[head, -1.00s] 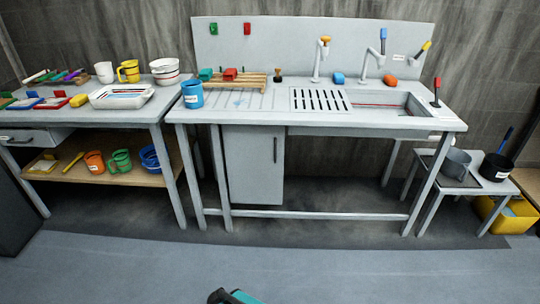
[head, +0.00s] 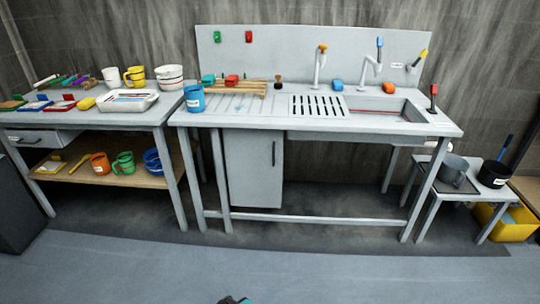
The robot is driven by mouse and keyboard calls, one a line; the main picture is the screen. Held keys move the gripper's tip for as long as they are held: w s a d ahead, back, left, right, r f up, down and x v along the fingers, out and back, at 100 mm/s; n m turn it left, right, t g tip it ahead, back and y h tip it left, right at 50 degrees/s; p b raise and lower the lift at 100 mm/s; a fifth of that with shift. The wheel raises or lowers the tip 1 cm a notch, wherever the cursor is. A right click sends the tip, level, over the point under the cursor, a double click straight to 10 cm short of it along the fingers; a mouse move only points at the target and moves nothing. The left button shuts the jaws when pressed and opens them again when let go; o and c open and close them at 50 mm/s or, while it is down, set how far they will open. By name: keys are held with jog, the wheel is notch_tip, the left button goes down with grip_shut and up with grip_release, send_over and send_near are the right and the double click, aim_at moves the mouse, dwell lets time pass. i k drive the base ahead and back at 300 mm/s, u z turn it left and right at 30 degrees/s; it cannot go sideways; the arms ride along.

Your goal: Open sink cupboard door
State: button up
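The sink cupboard door (head: 252,172) is a light grey panel under the left part of the sink counter. It looks closed. A dark vertical handle (head: 274,152) is near its upper right edge. The sink counter (head: 370,129) above it is pale grey, with a basin at its right. My gripper (head: 235,300) barely shows at the bottom edge of the head view as a dark and teal tip. It is far in front of the door, and its fingers cannot be made out.
A low rail (head: 310,219) crosses in front of the counter's base, below the door. A side table (head: 150,118) stands left, a small stool (head: 440,184) and yellow bin (head: 512,226) right. The floor (head: 330,270) in front is clear.

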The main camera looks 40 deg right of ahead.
aim_at(254, 158)
jog(key=z, duration=0.1)
jog(key=i, duration=0.95)
jog(key=u, duration=0.05)
